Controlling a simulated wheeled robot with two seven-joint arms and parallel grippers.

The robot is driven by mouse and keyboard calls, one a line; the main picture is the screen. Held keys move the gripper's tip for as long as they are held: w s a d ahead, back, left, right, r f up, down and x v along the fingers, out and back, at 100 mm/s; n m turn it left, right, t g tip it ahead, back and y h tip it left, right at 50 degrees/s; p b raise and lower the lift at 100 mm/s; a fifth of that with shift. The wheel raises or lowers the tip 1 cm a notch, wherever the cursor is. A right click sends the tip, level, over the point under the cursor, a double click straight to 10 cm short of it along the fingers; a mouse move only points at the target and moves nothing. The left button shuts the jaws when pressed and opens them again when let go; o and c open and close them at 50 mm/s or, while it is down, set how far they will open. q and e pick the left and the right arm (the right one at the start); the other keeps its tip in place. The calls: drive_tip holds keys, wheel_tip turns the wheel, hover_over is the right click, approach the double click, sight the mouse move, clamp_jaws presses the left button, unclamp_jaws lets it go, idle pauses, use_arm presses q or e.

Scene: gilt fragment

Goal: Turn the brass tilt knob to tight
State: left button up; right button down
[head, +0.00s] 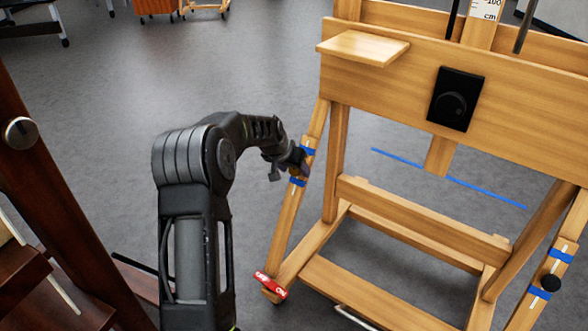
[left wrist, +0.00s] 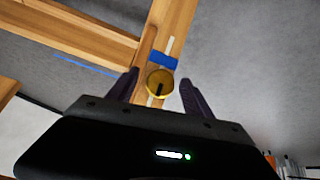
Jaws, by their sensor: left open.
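The round brass tilt knob (left wrist: 161,81) shows in the left wrist view on a slanted wooden easel leg, with a dark pointer mark on its face pointing down in the picture. A blue tape band (left wrist: 163,60) crosses the leg just above it. My left gripper (left wrist: 160,77) is open, with one finger on each side of the knob in the picture; I see gaps on both sides and cannot tell the depth. In the head view my left gripper (head: 290,163) is at the left leg between two blue bands and hides the knob. My right gripper is not in view.
The pale wooden easel (head: 420,205) carries a black dial (head: 455,99) and a small shelf (head: 362,47). A dark wooden frame (head: 52,205) stands at left.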

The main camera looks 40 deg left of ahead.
use_arm(q)
drive_tip(key=shift+r, duration=0.1)
drive_tip(key=p+v, duration=0.2)
drive_tip(key=v, duration=0.5)
drive_tip(key=shift+s+r, duration=0.25)
idle(0.4)
